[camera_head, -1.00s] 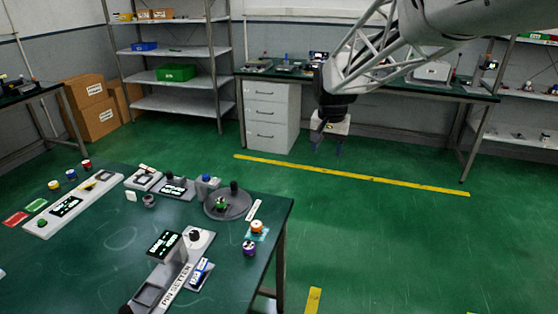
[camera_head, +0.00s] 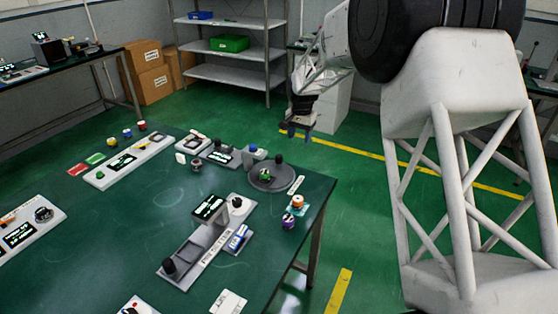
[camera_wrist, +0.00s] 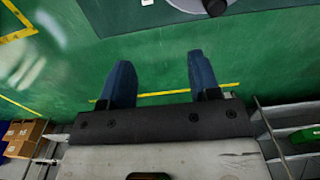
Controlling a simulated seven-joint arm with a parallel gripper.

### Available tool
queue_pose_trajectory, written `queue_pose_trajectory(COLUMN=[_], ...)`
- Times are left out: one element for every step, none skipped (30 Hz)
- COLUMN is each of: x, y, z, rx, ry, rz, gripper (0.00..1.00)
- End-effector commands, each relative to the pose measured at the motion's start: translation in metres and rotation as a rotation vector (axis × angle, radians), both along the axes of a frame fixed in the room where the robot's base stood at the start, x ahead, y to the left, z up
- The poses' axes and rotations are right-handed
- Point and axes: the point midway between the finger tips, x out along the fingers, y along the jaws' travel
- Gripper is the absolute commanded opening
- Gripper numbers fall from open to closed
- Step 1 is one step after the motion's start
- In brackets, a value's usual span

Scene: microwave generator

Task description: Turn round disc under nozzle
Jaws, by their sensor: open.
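The round grey disc (camera_head: 282,182) lies flat near the far right corner of the green table. A small green part (camera_head: 265,174) sits on it, and a black knob (camera_head: 279,159) stands at its back edge. A small grey unit with a blue top (camera_head: 256,153) stands beside the disc on its left. I cannot make out which part is the nozzle. My gripper (camera_head: 297,132) hangs past the table's far edge, above and behind the disc, apart from it. In the wrist view my gripper (camera_wrist: 158,68) is open and empty, and part of a grey round shape (camera_wrist: 190,4) shows at the top edge.
A press-like stand (camera_head: 208,232) is in front of the disc. An orange-topped part (camera_head: 297,202) and a purple part (camera_head: 288,220) stand near the right edge. A long panel (camera_head: 130,160) lies at the left. Shelves (camera_head: 235,52) stand behind; the floor between is clear.

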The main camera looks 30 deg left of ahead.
Motion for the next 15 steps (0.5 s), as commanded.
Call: queue_pose_trajectory(x=[0.001, 0.002, 0.002, 0.003, 0.003, 0.004, 0.004, 0.004, 0.003, 0.003, 0.004, 0.004, 0.004, 0.004, 0.004], y=[0.016, 0.024, 0.034, 0.042, 0.048, 0.056, 0.062, 0.067, 0.073, 0.076, 0.079, 0.082, 0.084, 0.086, 0.087], z=[-0.012, -0.018, -0.026, -0.031, -0.037, -0.043, -0.046, -0.050, -0.055, -0.058, -0.060, -0.062, -0.063, -0.064, -0.066], rx=[-0.003, -0.004, -0.006, -0.006, -0.008, -0.009, -0.009, -0.010, -0.011, -0.011, -0.011, -0.011, -0.012, -0.012, -0.012], ry=[0.005, 0.007, 0.009, 0.010, 0.012, 0.014, 0.014, 0.015, 0.017, 0.017, 0.018, 0.018, 0.018, 0.018, 0.019], rz=[0.003, 0.002, 0.003, 0.003, 0.003, 0.003, 0.002, 0.002, 0.003, 0.003, 0.003, 0.003, 0.002, 0.002, 0.002], gripper=[0.57, 0.57, 0.57, 0.57, 0.57, 0.57, 0.57, 0.57, 0.57, 0.57, 0.57, 0.57, 0.57, 0.57, 0.57])
